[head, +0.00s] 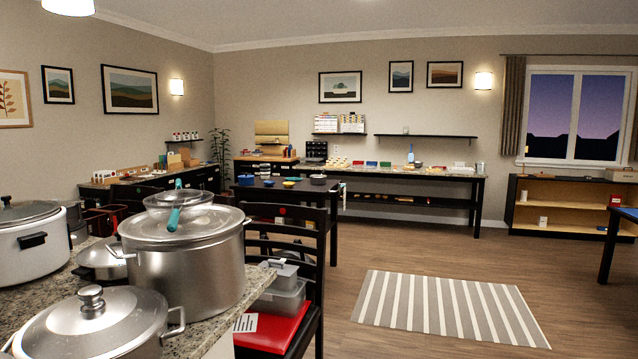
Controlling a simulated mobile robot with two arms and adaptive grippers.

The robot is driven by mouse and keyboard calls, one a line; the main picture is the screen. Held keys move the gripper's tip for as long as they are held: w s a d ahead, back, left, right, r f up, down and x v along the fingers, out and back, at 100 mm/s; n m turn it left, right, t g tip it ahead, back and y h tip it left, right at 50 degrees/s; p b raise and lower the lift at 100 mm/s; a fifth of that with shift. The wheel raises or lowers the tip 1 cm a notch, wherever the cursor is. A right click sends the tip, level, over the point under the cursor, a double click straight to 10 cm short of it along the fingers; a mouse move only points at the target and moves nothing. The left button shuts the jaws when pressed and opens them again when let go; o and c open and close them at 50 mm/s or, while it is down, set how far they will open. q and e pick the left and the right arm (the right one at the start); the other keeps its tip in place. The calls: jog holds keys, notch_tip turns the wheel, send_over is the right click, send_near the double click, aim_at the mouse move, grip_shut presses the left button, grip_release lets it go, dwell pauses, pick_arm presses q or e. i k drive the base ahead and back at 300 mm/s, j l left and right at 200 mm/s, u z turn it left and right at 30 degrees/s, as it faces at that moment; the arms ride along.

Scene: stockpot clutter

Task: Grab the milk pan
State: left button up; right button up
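A small, shallow steel pan (160,200) with a teal handle sits on the lid of a large steel stockpot (190,268) on the granite counter at the left. It looks like the milk pan, though I cannot be sure. Its handle points toward me and slightly down over the lid. A teal knob-like part shows at its top. Neither of my grippers is in the head view.
A lidded pot (88,325) stands in front of the stockpot, a white slow cooker (30,245) to its left, and a lidded pan (100,262) between. A black chair (300,255) with plastic containers (280,296) stands right of the counter. Floor is open around the striped rug (445,305).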

aim_at(316, 179)
jog(key=i+l+z, duration=0.1)
jog(key=i+z, duration=0.35)
jog(key=i, duration=5.3)
jog(key=i+u, duration=0.4)
jog(key=i, duration=0.15)
jog(key=i+l+u, duration=0.8)
jog(key=i, duration=0.2)
